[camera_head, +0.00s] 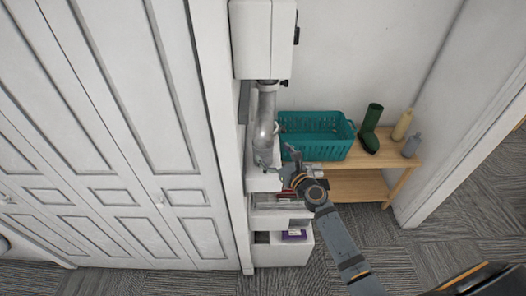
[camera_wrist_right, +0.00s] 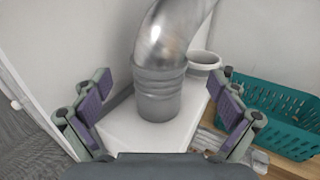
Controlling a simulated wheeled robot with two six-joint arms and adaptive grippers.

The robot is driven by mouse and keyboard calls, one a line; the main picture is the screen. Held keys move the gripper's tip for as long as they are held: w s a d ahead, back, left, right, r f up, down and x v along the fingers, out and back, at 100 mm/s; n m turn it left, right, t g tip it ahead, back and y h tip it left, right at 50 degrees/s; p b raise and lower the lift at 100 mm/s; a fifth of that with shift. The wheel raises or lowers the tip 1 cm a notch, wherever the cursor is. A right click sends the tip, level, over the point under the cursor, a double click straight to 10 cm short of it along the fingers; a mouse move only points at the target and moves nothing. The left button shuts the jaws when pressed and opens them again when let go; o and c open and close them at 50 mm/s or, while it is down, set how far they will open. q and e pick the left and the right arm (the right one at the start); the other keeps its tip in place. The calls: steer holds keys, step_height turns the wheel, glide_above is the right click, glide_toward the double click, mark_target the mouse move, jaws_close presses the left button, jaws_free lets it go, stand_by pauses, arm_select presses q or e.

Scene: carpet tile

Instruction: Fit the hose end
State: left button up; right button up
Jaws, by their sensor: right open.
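A shiny grey metal hose (camera_head: 265,128) hangs from the underside of a white wall box (camera_head: 265,38). Its ribbed lower end (camera_wrist_right: 159,95) points down over a white surface (camera_wrist_right: 133,135) in the right wrist view; whether it touches that surface I cannot tell. A short round white collar (camera_wrist_right: 204,60) stands behind the hose end to the right, apart from it in the picture. My right gripper (camera_head: 279,162) is beside the hose's lower end. In the wrist view its open fingers (camera_wrist_right: 166,105) show on both sides of the hose end, with gaps. My left gripper is out of view.
A teal basket (camera_head: 338,146) stands on a wooden shelf (camera_head: 392,161), just right of my right gripper. A green boot (camera_head: 370,130) and bottles (camera_head: 402,125) stand there too. A white drawer unit (camera_head: 282,254) is below the hose. White panelled doors (camera_head: 110,120) fill the left.

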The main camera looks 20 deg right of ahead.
mark_target(263, 142)
steer(key=shift+x, duration=0.85)
steer(key=x, duration=0.5)
steer(key=shift+a+f, duration=0.1)
steer(key=shift+f, duration=0.15)
steer(key=shift+s+r, duration=0.1)
steer(key=shift+s, duration=0.05)
steer(key=shift+c, duration=1.3)
steer(key=c, duration=1.1)
steer(key=shift+r+p, duration=0.4)
steer(key=shift+r, duration=0.15)
steer(key=r, duration=0.1)
steer(key=r+p, duration=0.2)
steer(key=shift+s+d+r, duration=0.1)
steer(key=shift+d+r, duration=0.05)
steer(key=shift+d, duration=0.1)
steer(key=s+d+r+p, duration=0.1)
steer(key=s+d+r, duration=0.1)
steer(key=s, duration=0.1)
steer(key=s+d+r+p, duration=0.2)
steer(key=s+d+r, duration=0.1)
steer(key=s, duration=0.1)
steer(key=s+d+r+p, duration=0.1)
steer(key=s+d+r, duration=0.2)
steer(key=shift+s+d+r+p, duration=0.2)
steer(key=shift+d+r+p, duration=0.05)
steer(key=shift+p, duration=0.05)
